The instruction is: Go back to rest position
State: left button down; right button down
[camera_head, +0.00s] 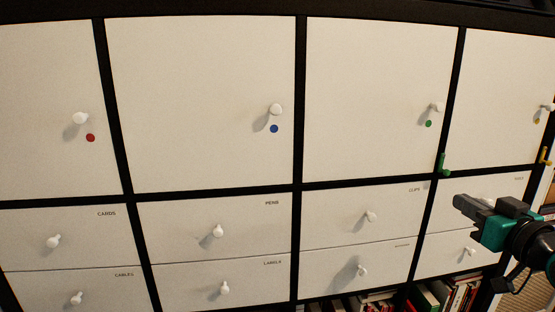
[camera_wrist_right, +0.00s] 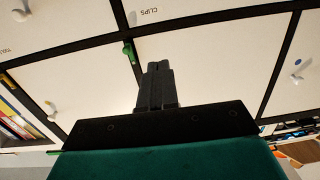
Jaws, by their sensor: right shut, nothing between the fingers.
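My right gripper (camera_head: 462,203) is at the lower right of the head view, in front of the right-hand drawers of the shelf. Its fingers are together with nothing between them. In the right wrist view the closed fingers (camera_wrist_right: 155,80) point up toward the white fronts, near the CLIPS drawer (camera_wrist_right: 160,20). It appears apart from the fronts and knobs. My left gripper is not in view.
The black-framed shelf has white doors with red (camera_head: 90,138), blue (camera_head: 274,129) and green (camera_head: 428,124) dots, all closed. Labelled drawers such as PENS (camera_head: 180,228) are shut below. A green hook (camera_head: 444,165) sticks out near my right gripper. Books (camera_head: 452,296) stand at the bottom.

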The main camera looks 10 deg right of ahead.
jog(key=s+a+f+g, duration=0.25)
jog(key=a+f, duration=0.25)
jog(key=f, duration=0.7)
jog(key=s+a+f+g, duration=0.1)
jog(key=s+a+f, duration=0.3)
jog(key=f, duration=0.7)
jog(key=s+a+f+n+g, duration=0.1)
jog(key=s+a+f+g, duration=0.2)
jog(key=s+a+f, duration=0.9)
jog(key=shift+s+a+f+n+y, duration=0.15)
jog(key=shift+a+f+n+y, duration=0.3)
jog(key=shift+a, duration=0.55)
